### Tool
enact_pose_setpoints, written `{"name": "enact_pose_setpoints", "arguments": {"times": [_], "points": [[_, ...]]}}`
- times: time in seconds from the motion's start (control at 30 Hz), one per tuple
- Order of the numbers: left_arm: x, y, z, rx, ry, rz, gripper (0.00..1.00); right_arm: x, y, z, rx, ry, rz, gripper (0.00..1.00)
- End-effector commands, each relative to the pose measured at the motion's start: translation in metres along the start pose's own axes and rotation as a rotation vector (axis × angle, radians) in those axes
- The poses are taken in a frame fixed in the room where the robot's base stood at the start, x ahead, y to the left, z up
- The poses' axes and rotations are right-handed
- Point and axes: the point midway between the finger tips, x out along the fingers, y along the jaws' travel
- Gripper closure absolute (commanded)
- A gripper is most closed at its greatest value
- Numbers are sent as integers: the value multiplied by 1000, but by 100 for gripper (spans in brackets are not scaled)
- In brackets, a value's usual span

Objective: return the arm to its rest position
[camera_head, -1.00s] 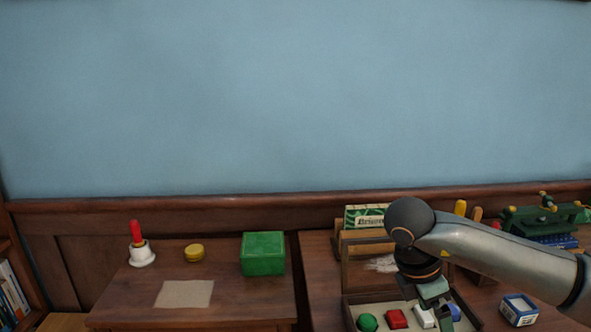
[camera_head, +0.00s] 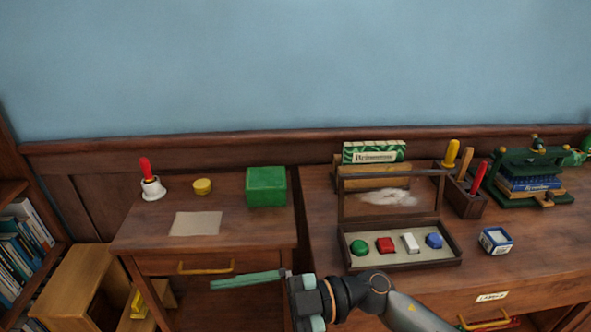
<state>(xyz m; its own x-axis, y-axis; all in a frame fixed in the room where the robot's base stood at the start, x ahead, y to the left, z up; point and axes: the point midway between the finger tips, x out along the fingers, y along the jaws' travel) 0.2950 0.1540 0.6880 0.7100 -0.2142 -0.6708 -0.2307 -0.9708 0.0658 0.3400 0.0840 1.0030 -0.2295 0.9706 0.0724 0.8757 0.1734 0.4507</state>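My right arm (camera_head: 407,313) comes in from the lower right, with its wrist at the bottom edge of the view. My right gripper (camera_head: 248,279) points left, in front of the small left desk and its drawer. One long teal finger shows. I see nothing held along it, but the second finger is not clearly visible, so its opening cannot be told. My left gripper is not in view.
An open tray box (camera_head: 408,263) with colored pieces sits on the right desk (camera_head: 540,263). A blue-white box (camera_head: 495,240) stands beside it. The left desk holds a bell (camera_head: 152,188), yellow tin (camera_head: 203,186), green box (camera_head: 266,187) and paper (camera_head: 196,223). A bookcase stands at left.

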Motion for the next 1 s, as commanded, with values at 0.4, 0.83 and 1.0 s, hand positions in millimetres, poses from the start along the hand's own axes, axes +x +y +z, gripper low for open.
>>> {"name": "enact_pose_setpoints", "arguments": {"times": [0.4,0.83,1.0], "points": [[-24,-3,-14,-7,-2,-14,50,-126,51,60,243,-101,1094,2],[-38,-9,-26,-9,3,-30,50,-246,-167,172,827,-846,1421,2],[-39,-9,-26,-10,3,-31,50,-252,-209,175,923,-946,1396,2]]}}
